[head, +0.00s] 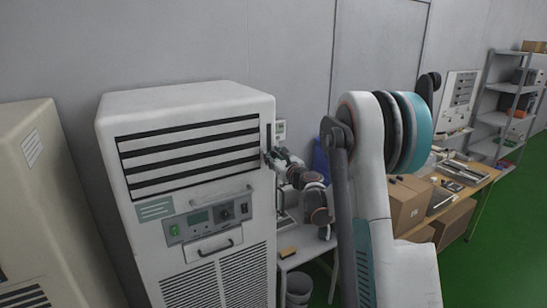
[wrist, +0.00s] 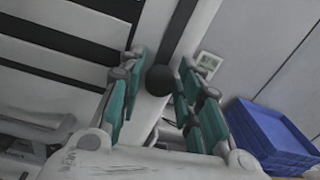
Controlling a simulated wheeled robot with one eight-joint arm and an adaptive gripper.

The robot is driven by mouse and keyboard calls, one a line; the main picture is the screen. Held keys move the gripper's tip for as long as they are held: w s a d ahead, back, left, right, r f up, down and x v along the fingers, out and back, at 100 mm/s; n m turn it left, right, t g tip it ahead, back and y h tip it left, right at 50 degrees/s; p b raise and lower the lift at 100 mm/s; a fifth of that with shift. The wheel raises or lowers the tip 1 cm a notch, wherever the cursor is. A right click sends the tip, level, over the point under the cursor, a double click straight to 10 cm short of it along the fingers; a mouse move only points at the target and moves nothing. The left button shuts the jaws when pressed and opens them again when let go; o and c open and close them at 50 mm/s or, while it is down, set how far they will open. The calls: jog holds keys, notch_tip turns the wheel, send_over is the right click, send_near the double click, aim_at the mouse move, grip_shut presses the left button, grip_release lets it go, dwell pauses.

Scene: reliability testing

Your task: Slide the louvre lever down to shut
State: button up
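The tall white cabinet (head: 187,102) stands left of centre in the head view, with dark horizontal louvre slats (head: 190,155) in its upper front. A narrow dark vertical slot (head: 269,137) runs beside the slats near the cabinet's right edge. In the wrist view the lever's round black knob (wrist: 160,80) shows below the dark slot (wrist: 183,28). My gripper (head: 270,158) is at the lower end of the slot. In the wrist view my gripper (wrist: 162,64) has its teal-sided fingers apart on either side of the knob, with gaps showing. The knob is hard to make out in the head view.
A control panel (head: 207,221) and handle (head: 221,198) sit below the louvres. A beige cabinet (head: 40,190) stands at left. A blue crate stack (wrist: 268,135) is at right in the wrist view. A bench with cardboard boxes (head: 405,203) stands behind my arm.

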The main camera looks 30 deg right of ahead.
dwell(0.3)
jog(key=s, duration=1.2)
jog(key=shift+a, duration=0.2)
